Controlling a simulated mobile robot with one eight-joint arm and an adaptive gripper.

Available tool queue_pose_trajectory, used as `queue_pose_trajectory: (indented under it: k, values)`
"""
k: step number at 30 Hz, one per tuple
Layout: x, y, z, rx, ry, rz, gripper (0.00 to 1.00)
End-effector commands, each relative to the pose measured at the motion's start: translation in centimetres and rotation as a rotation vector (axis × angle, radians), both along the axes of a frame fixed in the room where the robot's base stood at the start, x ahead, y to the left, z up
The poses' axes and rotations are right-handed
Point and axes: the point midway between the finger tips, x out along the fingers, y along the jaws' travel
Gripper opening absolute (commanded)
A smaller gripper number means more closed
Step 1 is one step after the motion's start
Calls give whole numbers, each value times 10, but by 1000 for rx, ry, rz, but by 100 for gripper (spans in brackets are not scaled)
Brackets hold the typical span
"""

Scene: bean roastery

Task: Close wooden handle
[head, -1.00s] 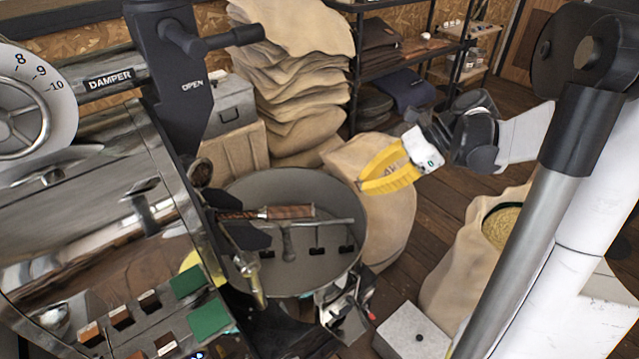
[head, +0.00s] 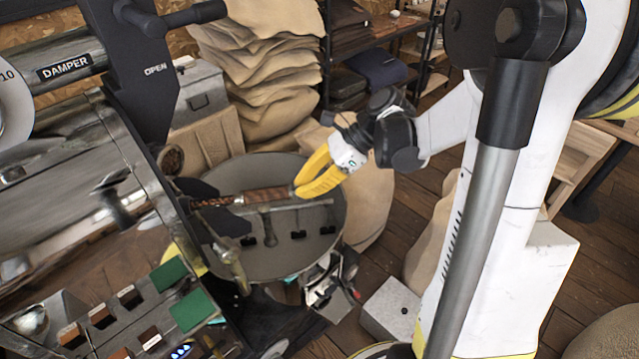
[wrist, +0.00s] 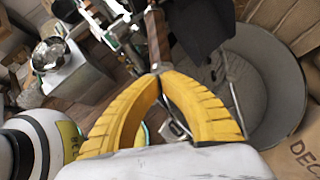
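The wooden handle (head: 265,195) is a brown grip on a metal rod at the front of the roaster, reaching out over the round cooling pan. In the wrist view the handle (wrist: 157,38) runs away just beyond the fingertips. My gripper (head: 297,191) has yellow ribbed fingers and is at the handle's right end. In the wrist view the two tips of my gripper (wrist: 161,73) come together at the handle's near end. I cannot tell whether they touch it or hold its very end.
The round grey cooling pan (head: 330,222) lies below, with stirring arms in it. The roaster body (head: 60,190) fills the left. Stacked sacks (head: 265,75) stand behind, and a full sack (head: 375,210) is right of the pan. A grey box (head: 390,308) sits on the floor.

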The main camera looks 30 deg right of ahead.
Motion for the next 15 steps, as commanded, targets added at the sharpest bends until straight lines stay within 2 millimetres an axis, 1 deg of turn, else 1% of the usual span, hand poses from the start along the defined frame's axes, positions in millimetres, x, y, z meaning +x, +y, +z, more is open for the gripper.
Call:
queue_pose_trajectory:
  k: [3, 13, 15]
  values:
    - [2, 6, 0, 0, 0, 0, 0]
    - [2, 7, 0, 0, 0, 0, 0]
    - [3, 10, 0, 0, 0, 1, 0]
